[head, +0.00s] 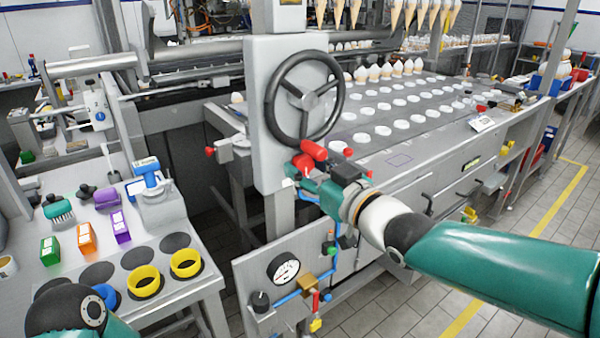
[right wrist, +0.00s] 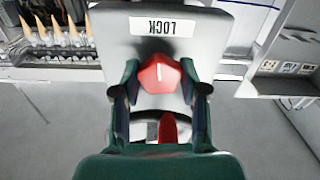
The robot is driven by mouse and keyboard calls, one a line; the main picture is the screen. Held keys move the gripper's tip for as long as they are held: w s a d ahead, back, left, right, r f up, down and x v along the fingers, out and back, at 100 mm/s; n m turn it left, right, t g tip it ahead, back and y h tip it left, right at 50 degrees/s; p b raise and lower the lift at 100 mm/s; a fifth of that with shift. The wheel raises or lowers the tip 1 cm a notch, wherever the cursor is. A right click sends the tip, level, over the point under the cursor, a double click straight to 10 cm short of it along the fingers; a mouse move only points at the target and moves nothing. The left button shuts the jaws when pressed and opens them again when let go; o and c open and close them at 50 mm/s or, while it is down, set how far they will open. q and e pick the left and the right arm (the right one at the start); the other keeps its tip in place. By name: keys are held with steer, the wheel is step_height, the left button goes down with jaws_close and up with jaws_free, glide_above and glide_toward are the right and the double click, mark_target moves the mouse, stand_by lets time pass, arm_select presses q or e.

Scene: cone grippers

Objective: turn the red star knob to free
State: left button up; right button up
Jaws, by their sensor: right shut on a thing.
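The red star knob (right wrist: 160,75) shows in the right wrist view, between the two fingers of my right gripper (right wrist: 159,82). A short white line on its face points up in that view, towards the LOCK label (right wrist: 168,26), which appears upside down. The knob sits on a grey plate (right wrist: 215,35). In the head view my right gripper (head: 322,172) is at the lower part of the grey panel (head: 272,165), under the black handwheel (head: 304,98). Red parts show beside it there, partly covered. My right gripper is shut on the knob. My left gripper is out of view.
A red piece (right wrist: 168,126) shows below the knob in the right wrist view. A pressure gauge (head: 285,270) and blue pipes are below the gripper. A bench with yellow rings (head: 186,263) and coloured boxes is at left. A conveyor with white discs (head: 400,101) extends behind.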

steer(key=n+b, duration=0.1)
steer(key=f+n+b, duration=0.1)
steer(key=n+b, duration=0.1)
steer(key=shift+f, duration=0.1)
steer(key=n+b, duration=0.2)
steer(key=n, duration=0.1)
steer(key=shift+n, duration=0.4)
steer(key=n+b, duration=0.2)
steer(key=n, duration=0.4)
steer(key=n+b, duration=0.1)
steer(key=n, duration=0.1)
steer(key=shift+r+n, duration=0.2)
steer(key=shift+n, duration=0.1)
steer(key=o, duration=1)
steer(key=shift+s+r, duration=0.1)
steer(key=shift+s, duration=0.05)
steer(key=shift+o, duration=0.7)
steer(key=shift+r, duration=0.15)
